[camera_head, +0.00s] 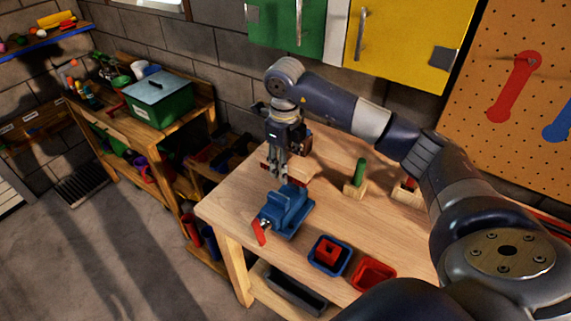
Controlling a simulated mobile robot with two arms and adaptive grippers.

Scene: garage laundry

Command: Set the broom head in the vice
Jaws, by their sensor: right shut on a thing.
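The blue vice (288,211) stands on the wooden workbench near its left edge, with a red handle (258,232) at its front left. My right gripper (278,173) points down just behind the vice. It is shut on what looks like the broom head (297,174), a reddish-brown block partly hidden by the fingers. The broom head is beyond the vice in the picture; I cannot tell if it touches the bench. The vice's jaw gap is not clear from here. My left gripper is not in view.
On the workbench (330,200) are a green-handled tool in a wooden block (357,178), a blue bin (328,255) and a red bin (373,273). A shelf unit with a green box (160,103) stands to the left. Cabinets hang above the bench's back. The floor at left is clear.

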